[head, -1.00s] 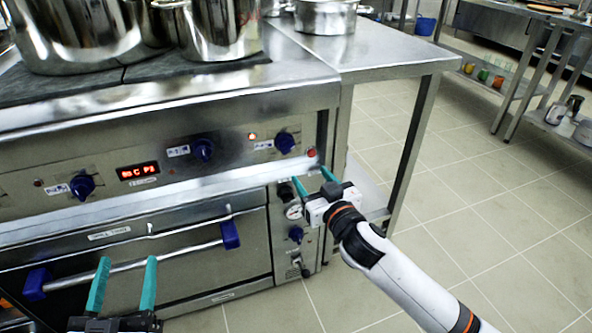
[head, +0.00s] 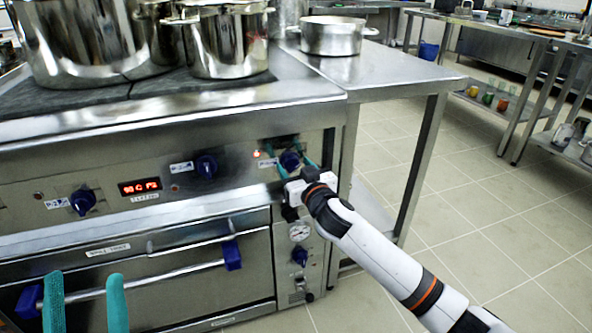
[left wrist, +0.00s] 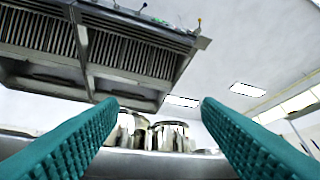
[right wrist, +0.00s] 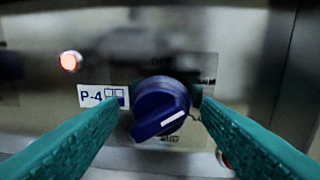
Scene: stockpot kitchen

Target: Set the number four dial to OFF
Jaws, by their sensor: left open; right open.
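The number four dial is a blue knob (right wrist: 160,108) beside a white P-4 label (right wrist: 103,96) in the right wrist view. Its white mark sits on the lower right of its face and slants up to the right; the printing around it is too blurred to read surely. In the head view the dial (head: 290,161) is the rightmost on the upper panel. My right gripper (head: 288,160) is open, with one teal finger on each side of the dial; contact cannot be told. My left gripper (head: 85,277) is open and empty in front of the oven.
A lit lamp (right wrist: 70,61) is left of the dial. Other blue knobs (head: 206,166) and a red display (head: 140,186) share the panel. Steel pots (head: 225,40) stand on the stove top above.

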